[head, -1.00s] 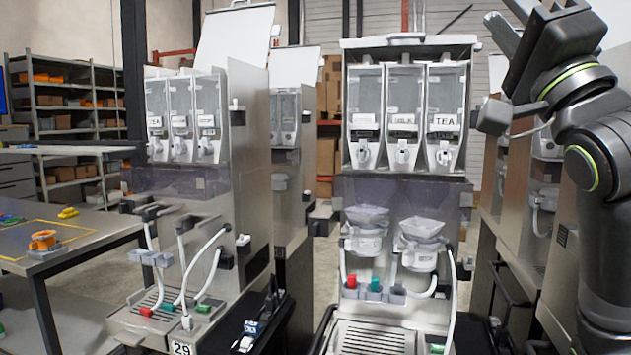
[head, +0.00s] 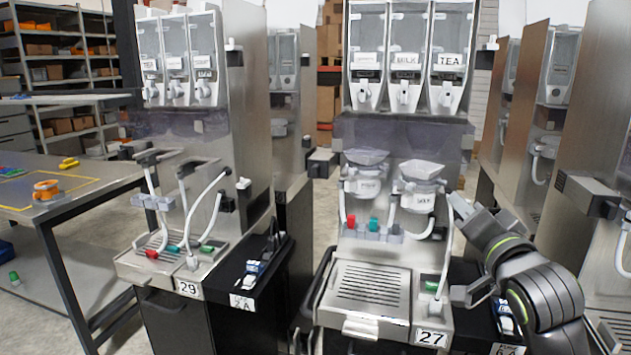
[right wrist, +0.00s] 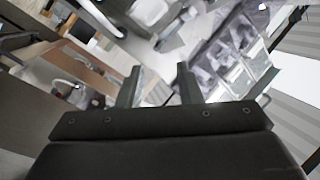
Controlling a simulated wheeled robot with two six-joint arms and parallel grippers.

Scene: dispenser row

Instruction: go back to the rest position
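My right gripper (head: 462,250) is at the right of the head view, in front of the right side of the dispenser machine labelled 27 (head: 372,290). In the right wrist view its two fingers (right wrist: 158,85) stand apart with nothing between them, so it is open and empty. The gripper points up and to the left in the head view, beside the drip tray and below the white funnels (head: 420,195). My left gripper is not in view.
Machine 29 (head: 175,265) stands to the left, with a table (head: 95,215) holding an orange part (head: 46,189) beyond it. More machines (head: 580,130) stand at the right, close to my right arm. Shelves (head: 62,75) are at the back left.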

